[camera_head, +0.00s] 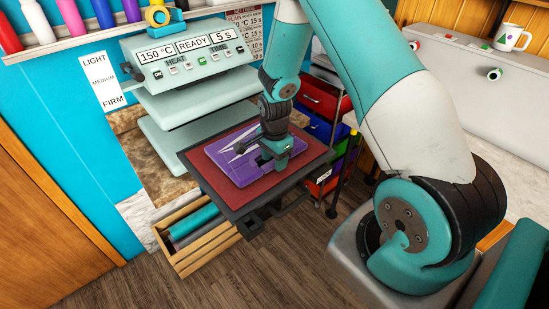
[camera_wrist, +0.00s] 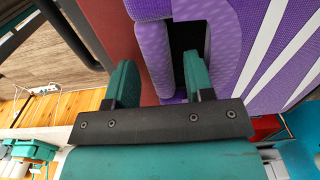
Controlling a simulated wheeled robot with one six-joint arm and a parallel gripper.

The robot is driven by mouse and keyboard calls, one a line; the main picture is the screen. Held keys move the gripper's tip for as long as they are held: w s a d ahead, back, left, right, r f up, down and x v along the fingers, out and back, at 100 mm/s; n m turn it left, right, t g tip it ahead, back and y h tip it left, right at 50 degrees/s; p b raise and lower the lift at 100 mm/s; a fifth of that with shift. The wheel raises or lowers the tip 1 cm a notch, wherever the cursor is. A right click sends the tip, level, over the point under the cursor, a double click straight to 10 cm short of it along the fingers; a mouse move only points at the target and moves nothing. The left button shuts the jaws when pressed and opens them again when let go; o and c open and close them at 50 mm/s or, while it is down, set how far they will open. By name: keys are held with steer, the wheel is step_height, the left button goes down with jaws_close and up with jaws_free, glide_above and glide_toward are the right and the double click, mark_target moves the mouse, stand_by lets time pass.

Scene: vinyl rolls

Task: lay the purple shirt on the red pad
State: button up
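The purple shirt (camera_head: 243,172), folded and marked with white stripes, lies flat on the red pad (camera_head: 305,157) in the head view. Bare red pad shows around it. My gripper (camera_head: 274,160) is low over the shirt's right part and hides some of it. In the wrist view my gripper (camera_wrist: 160,85) has its two teal fingers apart. A folded edge of the shirt (camera_wrist: 155,50) lies between them, and a strip of red pad (camera_wrist: 108,35) shows at the left. I cannot tell whether the fingers touch the cloth.
The pad sits on a dark tray. The heat press (camera_head: 190,65) stands behind it, its display reading 150 °C, READY. A wooden crate (camera_head: 205,245) with vinyl rolls is below left. Coloured drawers (camera_head: 322,98) stand behind right. Wooden floor is clear in front.

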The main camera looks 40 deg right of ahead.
steer(key=shift+o, duration=0.2)
steer(key=shift+r, duration=0.1)
step_height(320, 180, up, 17)
steer(key=b, duration=0.3)
steer(key=shift+r+b, duration=0.15)
steer(key=shift+b, duration=0.15)
steer(key=shift+s, duration=0.1)
stand_by(0.8)
